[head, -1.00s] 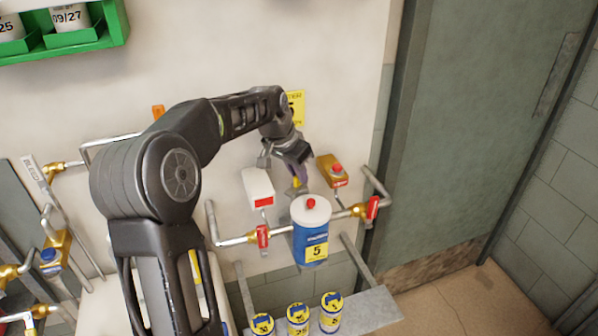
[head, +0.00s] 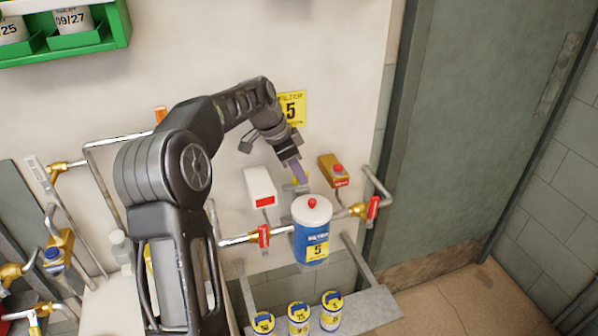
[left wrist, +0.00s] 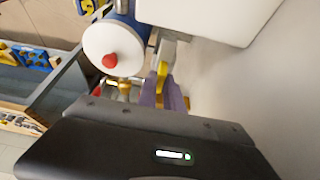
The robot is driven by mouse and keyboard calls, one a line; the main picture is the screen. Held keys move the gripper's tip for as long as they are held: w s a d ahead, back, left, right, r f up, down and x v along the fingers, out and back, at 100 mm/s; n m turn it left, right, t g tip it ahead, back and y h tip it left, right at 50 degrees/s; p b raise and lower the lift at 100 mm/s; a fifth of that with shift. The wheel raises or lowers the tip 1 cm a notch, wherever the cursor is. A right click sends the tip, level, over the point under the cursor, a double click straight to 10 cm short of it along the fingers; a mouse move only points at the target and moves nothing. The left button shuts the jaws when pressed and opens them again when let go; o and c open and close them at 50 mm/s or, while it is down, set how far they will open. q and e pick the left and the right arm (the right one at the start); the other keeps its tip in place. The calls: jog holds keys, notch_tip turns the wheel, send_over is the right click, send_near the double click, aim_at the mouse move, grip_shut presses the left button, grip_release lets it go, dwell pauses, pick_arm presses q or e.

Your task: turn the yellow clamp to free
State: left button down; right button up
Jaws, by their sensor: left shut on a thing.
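The yellow clamp (head: 304,179) sits on a grey bracket at the wall, just behind the top of the blue and white filter canister (head: 318,247). It is partly hidden by my left gripper (head: 299,174), whose purple fingers reach down to it from above. In the left wrist view the clamp (left wrist: 162,74) shows as a small yellow piece at the tips of my left gripper (left wrist: 167,88), which is shut on it. Which way the clamp is turned is hard to tell. My right gripper does not show.
A white box (head: 260,187) is left of the clamp and an orange box with a red button (head: 336,170) right of it. Red-handled valves (head: 264,236) and (head: 373,207) flank the canister. Small labelled cans (head: 299,318) stand on the shelf below.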

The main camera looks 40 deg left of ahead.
aim_at(288, 186)
pick_arm(q)
jog(key=c, duration=1.5)
grip_release()
jog(key=shift+r, duration=0.1)
jog(key=v, duration=0.7)
jog(key=shift+r+b, duration=0.3)
